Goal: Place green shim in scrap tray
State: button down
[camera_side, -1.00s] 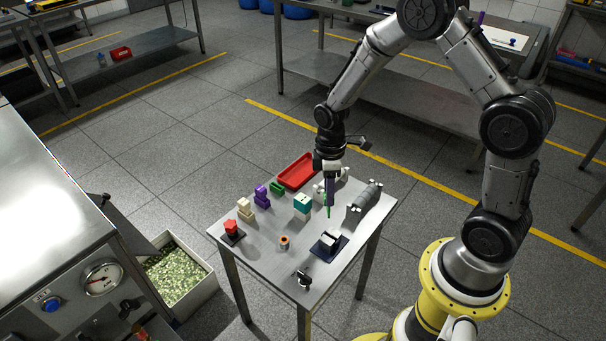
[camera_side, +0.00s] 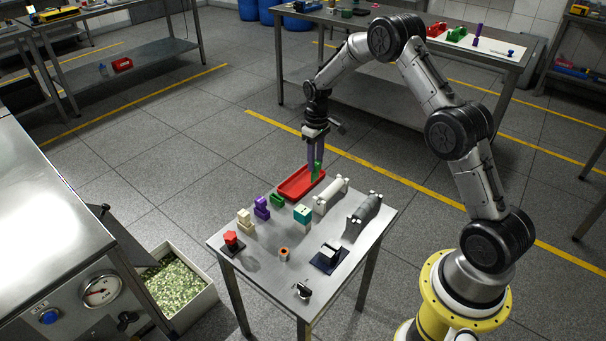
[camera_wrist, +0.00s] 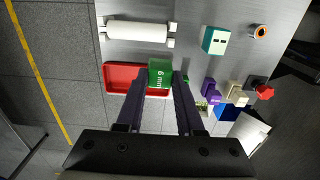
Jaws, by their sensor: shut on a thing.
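The green shim (camera_side: 317,171) is held between the fingertips of my gripper (camera_side: 314,164), which is shut on it. In the wrist view the shim (camera_wrist: 160,72) shows a face with white markings, between the fingertips of my gripper (camera_wrist: 158,82). The red tray, which I take as the scrap tray (camera_side: 292,190), lies at the far edge of the table. The shim is over the tray's right part in the side view, apparently above it; the exact gap cannot be told. In the wrist view the shim hides part of the red tray (camera_wrist: 116,76).
A white roller on supports (camera_side: 331,194) and a grey cylinder (camera_side: 365,210) stand right of the tray. The table's far edge is just beyond the tray.

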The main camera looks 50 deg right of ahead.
jog(key=shift+w+d+f, duration=0.35)
jog(key=shift+w+f, duration=0.7)
jog(key=shift+f, duration=0.55)
jog(key=shift+w+d+f, duration=0.35)
jog(key=shift+w+f, duration=0.7)
jog(key=shift+f, duration=0.55)
jog(key=shift+w+d+f, duration=0.35)
jog(key=shift+w+f, duration=0.7)
jog(key=shift+f, duration=0.55)
jog(key=shift+f, duration=0.1)
jog(key=c, duration=0.5)
grip_release()
jog(key=shift+f, duration=0.1)
jog(key=shift+c, duration=0.2)
